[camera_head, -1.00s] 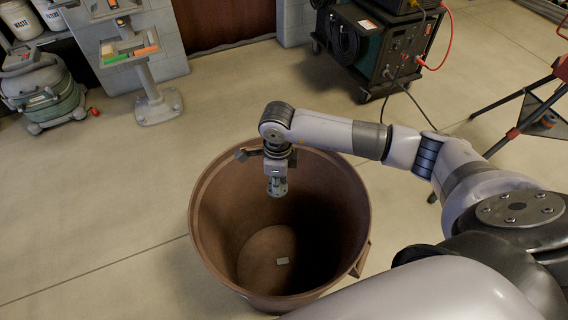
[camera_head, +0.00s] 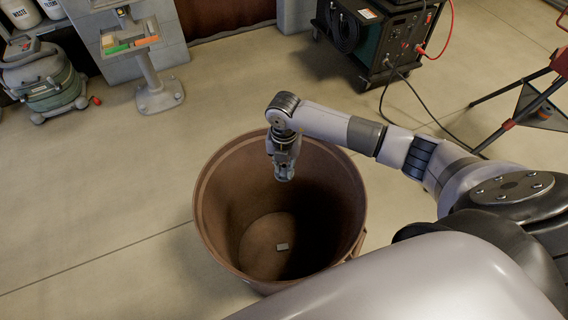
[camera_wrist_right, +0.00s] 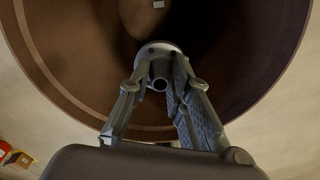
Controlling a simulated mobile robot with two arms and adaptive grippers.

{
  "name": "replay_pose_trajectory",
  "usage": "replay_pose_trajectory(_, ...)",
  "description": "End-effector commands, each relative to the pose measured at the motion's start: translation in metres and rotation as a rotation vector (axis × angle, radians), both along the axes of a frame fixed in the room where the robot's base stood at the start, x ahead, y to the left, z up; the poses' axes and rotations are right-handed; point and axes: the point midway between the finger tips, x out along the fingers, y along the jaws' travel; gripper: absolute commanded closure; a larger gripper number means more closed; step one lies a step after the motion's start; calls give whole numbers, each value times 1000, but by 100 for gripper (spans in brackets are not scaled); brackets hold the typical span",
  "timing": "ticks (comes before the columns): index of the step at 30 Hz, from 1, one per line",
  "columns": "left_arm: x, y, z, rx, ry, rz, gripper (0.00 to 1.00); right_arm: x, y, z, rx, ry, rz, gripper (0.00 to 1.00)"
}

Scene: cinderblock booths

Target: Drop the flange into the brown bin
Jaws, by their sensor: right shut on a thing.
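The brown bin (camera_head: 207,222) stands open on the floor in the middle of the head view, and its rim fills much of the right wrist view (camera_wrist_right: 62,93). My right gripper (camera_head: 284,172) points down over the far part of the bin's opening. In the right wrist view its fingers (camera_wrist_right: 162,85) are shut on the grey flange (camera_wrist_right: 151,50), a round part with a central hole. The flange (camera_head: 285,177) is small and partly hidden by the fingers in the head view. My left gripper is not in view.
A small pale block (camera_head: 282,247) lies on the bin's floor. A dark green wheeled machine (camera_head: 385,45) with cables stands at the back right. A grey pedestal stand (camera_head: 150,83) and a vacuum cleaner (camera_head: 45,80) are at the back left. The floor left of the bin is clear.

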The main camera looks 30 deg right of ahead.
Motion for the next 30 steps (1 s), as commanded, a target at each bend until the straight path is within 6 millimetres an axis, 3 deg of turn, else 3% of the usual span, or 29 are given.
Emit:
replay_pose_trajectory(10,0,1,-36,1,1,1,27,1,0,-44,0,-1,2,100)
replay_pose_trajectory(21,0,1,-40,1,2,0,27,0,0,-49,0,-1,3,100)
replay_pose_trajectory(22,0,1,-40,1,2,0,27,0,0,-49,0,-1,3,81)
replay_pose_trajectory(30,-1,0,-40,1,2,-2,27,0,0,-49,0,-1,3,63)
